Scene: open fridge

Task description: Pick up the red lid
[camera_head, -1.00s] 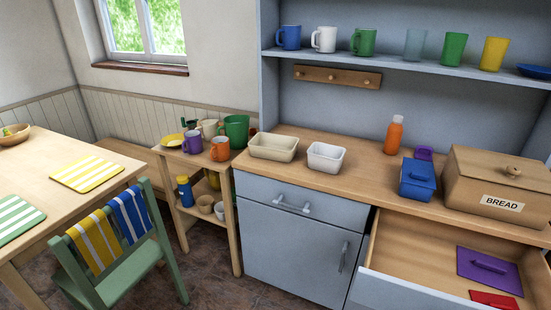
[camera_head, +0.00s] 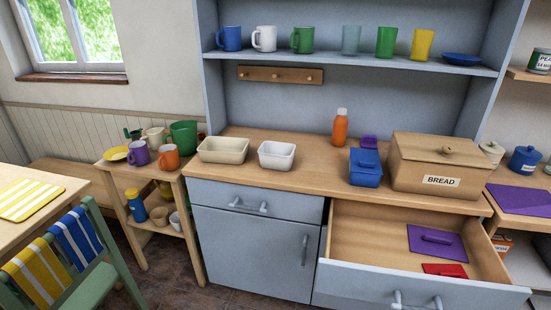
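The red lid (camera_head: 445,270) lies flat in the open drawer (camera_head: 365,225), near its front wall. It is a small red rectangle with a raised handle. A larger purple lid (camera_head: 437,241) lies just behind it in the same drawer.
A bread box (camera_head: 430,180), an orange bottle (camera_head: 340,128), a cream tub (camera_head: 223,150) and a white tub (camera_head: 277,155) stand on the counter (camera_head: 310,180). A chair (camera_head: 75,260) is at the lower left. The drawer's left half is bare.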

